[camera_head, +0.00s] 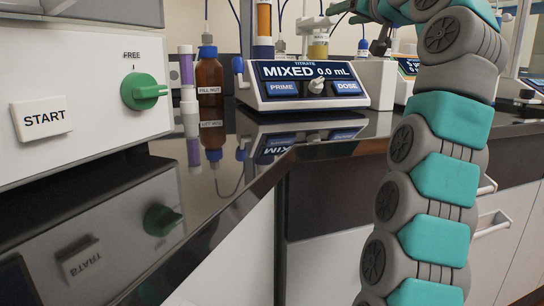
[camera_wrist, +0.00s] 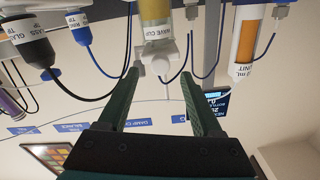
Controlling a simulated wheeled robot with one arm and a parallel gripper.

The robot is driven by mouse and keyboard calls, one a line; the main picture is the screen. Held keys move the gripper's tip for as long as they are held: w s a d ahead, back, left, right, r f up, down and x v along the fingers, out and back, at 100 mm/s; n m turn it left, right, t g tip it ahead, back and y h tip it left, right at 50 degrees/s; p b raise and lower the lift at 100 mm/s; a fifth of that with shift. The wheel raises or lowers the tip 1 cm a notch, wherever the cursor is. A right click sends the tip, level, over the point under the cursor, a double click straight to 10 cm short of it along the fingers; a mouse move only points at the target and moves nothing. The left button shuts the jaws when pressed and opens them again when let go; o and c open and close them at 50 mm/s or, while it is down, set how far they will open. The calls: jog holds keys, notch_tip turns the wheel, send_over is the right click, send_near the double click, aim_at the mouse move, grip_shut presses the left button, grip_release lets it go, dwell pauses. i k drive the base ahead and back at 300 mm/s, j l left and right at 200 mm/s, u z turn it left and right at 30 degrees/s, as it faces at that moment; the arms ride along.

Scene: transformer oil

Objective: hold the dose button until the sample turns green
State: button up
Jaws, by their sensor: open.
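The dose button (camera_head: 347,88) is a blue rectangle at the right of the titrator's front panel (camera_head: 305,82) in the head view. The display above it reads MIXED 0.0 mL. A cup of amber-yellow liquid (camera_head: 319,47), possibly the sample, stands behind the panel. A yellow-filled vessel (camera_wrist: 155,14) shows at the top of the wrist view. My gripper (camera_wrist: 161,75) is open and empty, with dark green fingers apart below that vessel. In the head view my arm rises at the right; I cannot make out its fingers clearly there.
A white machine with a START button (camera_head: 42,117) and green knob (camera_head: 143,92) stands at the left. The glossy dark counter (camera_head: 240,165) is clear in front. Tubes hang above.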

aim_at(341, 87)
jog(key=k+l, duration=0.25)
jog(key=k, duration=0.25)
jog(key=k+l, duration=0.2)
jog(key=k, duration=0.25)
